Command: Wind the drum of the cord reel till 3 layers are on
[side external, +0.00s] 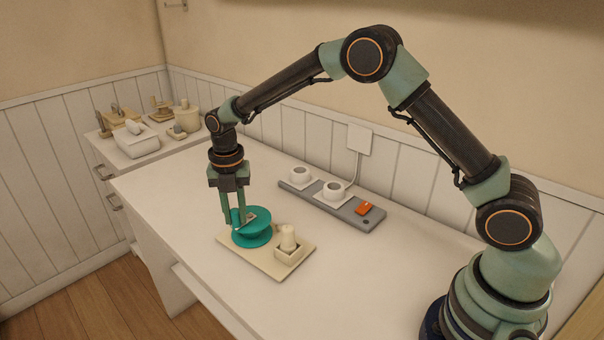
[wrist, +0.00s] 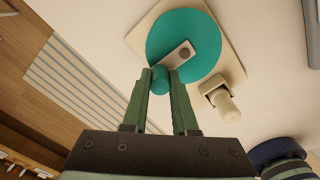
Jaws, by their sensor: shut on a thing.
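The cord reel's teal drum (side external: 252,232) stands on a cream base plate (side external: 285,266) on the white table. A cream post in a small square holder (side external: 289,243) is at the right of the plate. In the wrist view the drum (wrist: 165,40) is a round teal disc with a pale crank arm (wrist: 172,57) across its top. My gripper (side external: 238,222) is above the drum's left side, pointing down. In the wrist view my gripper (wrist: 161,82) is shut on the teal crank knob (wrist: 161,84). No wound cord can be made out, so I cannot tell the layers.
A grey power strip (side external: 330,204) with two white plugs and an orange switch (side external: 364,208) lies behind the reel, near the wall. Several cream items sit on a lower cabinet top (side external: 165,143) at the far left. The table between reel and strip is clear.

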